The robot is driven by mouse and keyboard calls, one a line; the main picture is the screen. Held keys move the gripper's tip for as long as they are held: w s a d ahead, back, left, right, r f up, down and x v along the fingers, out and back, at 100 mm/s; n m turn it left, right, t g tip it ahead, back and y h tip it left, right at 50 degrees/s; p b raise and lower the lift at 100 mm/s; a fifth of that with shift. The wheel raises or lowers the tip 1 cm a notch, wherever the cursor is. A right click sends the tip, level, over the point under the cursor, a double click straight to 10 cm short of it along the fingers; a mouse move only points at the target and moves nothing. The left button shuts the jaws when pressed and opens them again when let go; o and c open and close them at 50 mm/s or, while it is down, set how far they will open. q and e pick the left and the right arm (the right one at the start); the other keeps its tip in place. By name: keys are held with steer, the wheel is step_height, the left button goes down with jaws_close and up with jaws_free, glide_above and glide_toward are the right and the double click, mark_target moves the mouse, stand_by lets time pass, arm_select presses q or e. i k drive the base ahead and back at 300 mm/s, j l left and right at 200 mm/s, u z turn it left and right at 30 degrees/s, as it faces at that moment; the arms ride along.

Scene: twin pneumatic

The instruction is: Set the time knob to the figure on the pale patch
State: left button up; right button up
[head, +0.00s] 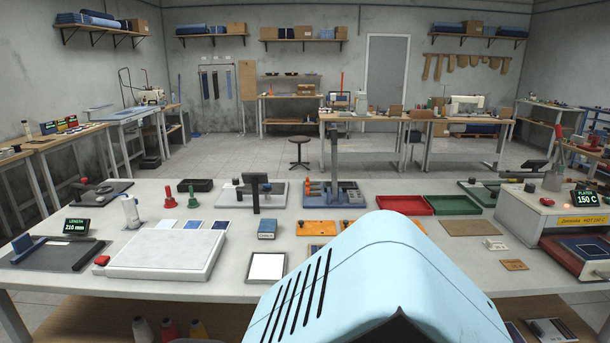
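No gripper of mine is in the head view. A heat press (540,220) stands at the right end of the bench, with a display (587,198) reading "PLATEN 150 C" and a yellow label (580,221). A small red knob-like part (547,202) sits on its top; I cannot tell whether it is the time knob, and no setting is readable. A small pale piece (497,244) with faint marks lies on the bench left of the press. A white square with a dark edge (267,266) lies at the front middle; no figure is readable on either.
The bench (400,231) also holds a flat white plate (166,254), a "LENGTH 210 mm" display (76,227), a red tray (405,205), a green tray (455,205) and orange pieces (316,228). My pale blue shell hides the bench's front middle.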

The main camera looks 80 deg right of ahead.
mark_target(529, 188)
steer(key=z, duration=4.1)
steer(key=i+j, duration=0.8)
steer(key=i+l, duration=0.1)
steer(key=l, duration=0.2)
